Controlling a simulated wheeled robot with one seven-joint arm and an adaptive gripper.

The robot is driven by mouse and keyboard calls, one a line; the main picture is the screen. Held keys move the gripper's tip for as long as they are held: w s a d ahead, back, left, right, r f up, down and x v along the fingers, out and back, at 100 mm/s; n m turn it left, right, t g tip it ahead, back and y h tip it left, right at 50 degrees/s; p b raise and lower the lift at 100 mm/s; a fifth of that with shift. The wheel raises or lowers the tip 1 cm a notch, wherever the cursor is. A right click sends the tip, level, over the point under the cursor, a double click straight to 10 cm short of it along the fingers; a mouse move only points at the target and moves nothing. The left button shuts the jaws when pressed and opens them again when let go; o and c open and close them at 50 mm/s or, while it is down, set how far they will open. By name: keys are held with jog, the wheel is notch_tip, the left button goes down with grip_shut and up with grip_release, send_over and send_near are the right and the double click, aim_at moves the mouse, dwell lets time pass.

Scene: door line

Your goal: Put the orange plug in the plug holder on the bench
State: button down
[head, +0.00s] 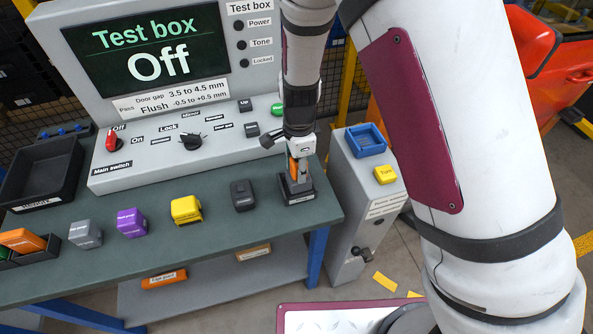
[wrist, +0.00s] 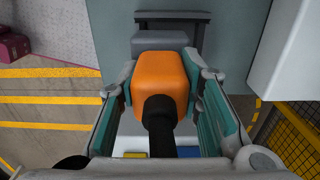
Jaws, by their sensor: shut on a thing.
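My gripper (head: 299,150) is shut on the orange plug (head: 293,167) above the right end of the bench (head: 225,235). In the wrist view the orange plug (wrist: 160,75) sits between the two fingers, with a black cable (wrist: 159,115) coming off its near end. The dark plug holder (head: 302,190), with a white label on its front, stands on the bench directly below my gripper. The plug's lower end is at the holder; I cannot tell whether it is seated inside or only just above it.
A dark grey block (head: 243,195), a yellow one (head: 186,209), a purple one (head: 131,222) and a grey one (head: 86,234) stand along the bench. The test box (head: 190,150) rises behind them, its screen reading Off. A grey cabinet (head: 365,215) stands right of the bench.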

aim_at(296, 172)
jog(key=shift+w+a, duration=0.2)
jog(key=shift+w, duration=0.45)
jog(key=shift+w+f+p, duration=0.1)
jog(key=shift+f+p, duration=0.2)
jog(key=shift+f, duration=1.5)
jog(key=shift+f, duration=0.1)
jog(key=c, duration=1.1)
grip_release()
